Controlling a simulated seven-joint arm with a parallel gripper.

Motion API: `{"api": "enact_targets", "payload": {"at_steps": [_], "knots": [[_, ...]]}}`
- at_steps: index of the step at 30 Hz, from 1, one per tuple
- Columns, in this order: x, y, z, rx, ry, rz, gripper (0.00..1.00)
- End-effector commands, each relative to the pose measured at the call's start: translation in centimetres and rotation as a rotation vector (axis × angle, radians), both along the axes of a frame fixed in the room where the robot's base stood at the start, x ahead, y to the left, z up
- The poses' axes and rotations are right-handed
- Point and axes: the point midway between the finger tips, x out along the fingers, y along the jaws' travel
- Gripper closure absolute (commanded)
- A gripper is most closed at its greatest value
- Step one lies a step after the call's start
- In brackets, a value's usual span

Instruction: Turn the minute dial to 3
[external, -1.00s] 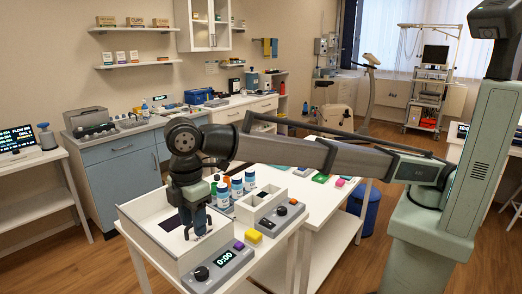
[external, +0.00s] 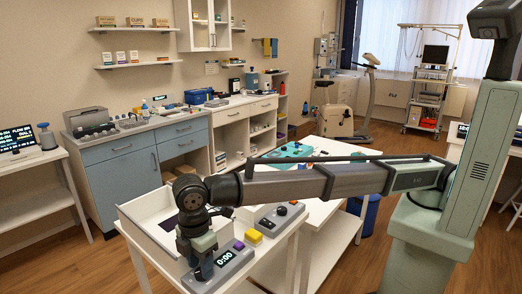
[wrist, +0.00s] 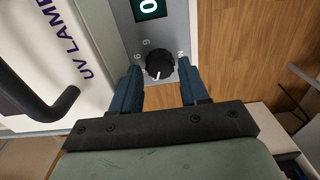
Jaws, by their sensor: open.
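The minute dial (wrist: 160,65) is a round black knob with a white pointer mark, on a grey timer box (wrist: 178,25). Small numerals are printed around it, partly unreadable. In the wrist view my gripper (wrist: 160,78) is open, with one blue finger on each side of the dial; I cannot tell whether they touch it. In the external view the gripper (external: 202,270) points down over the near left end of the timer and hides the dial. The display (external: 225,259) reads 0:00, and a purple button (external: 239,245) sits at the timer's far end.
A yellow block (external: 253,236) and another grey dial device (external: 279,219) lie beyond. The timer is near the table edge.

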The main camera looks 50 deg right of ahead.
Motion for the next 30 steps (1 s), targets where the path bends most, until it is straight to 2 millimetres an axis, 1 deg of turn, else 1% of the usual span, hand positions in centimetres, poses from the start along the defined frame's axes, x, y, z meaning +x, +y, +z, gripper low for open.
{"api": "enact_targets", "payload": {"at_steps": [1,6,16,28,30], "knots": [[-0.02,-0.05,-0.49,-0.001,0.0,0.0,0.55],[-0.01,-0.02,-1.3,0.0,0.0,0.0,0.55],[0.01,0.0,-1.47,0.001,0.0,0.0,0.56],[0.01,-0.01,-1.46,0.0,0.0,0.0,0.95],[0.01,0.0,-1.46,0.0,0.0,-0.001,0.96]]}}
